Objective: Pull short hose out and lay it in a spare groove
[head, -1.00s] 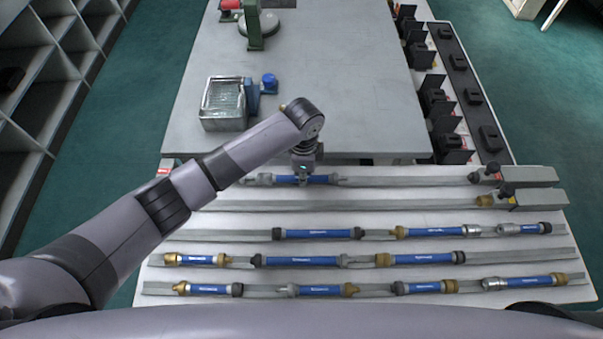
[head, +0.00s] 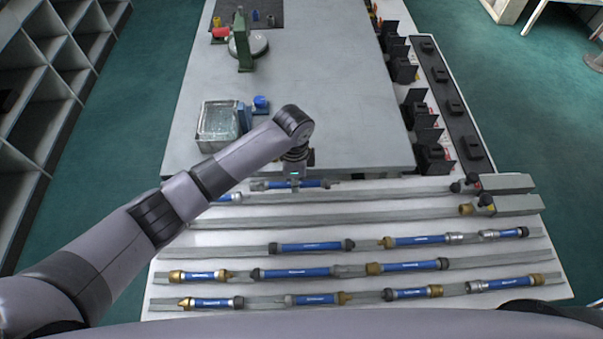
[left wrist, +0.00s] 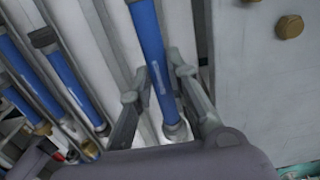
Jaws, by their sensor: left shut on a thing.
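My left gripper (head: 297,181) is shut on a blue hose (head: 315,184) with dark end fittings. The hose shows slightly above the line of the farthest grey rail (head: 350,195). In the left wrist view the hose (left wrist: 147,30) runs between my two fingers (left wrist: 157,68), with a grey fitting near the palm. Another short blue hose (head: 228,197) lies at that rail's left end, partly hidden by my arm. The second rail (head: 340,216) has no hose on its visible length. My right gripper is not in view.
Several blue hoses lie along the three nearer rails, such as one (head: 310,246) in the middle. Valve blocks (head: 500,183) stand at the right ends of the far rails. A glassy bin (head: 217,122) and a green stand (head: 243,45) are on the grey table (head: 340,100) behind.

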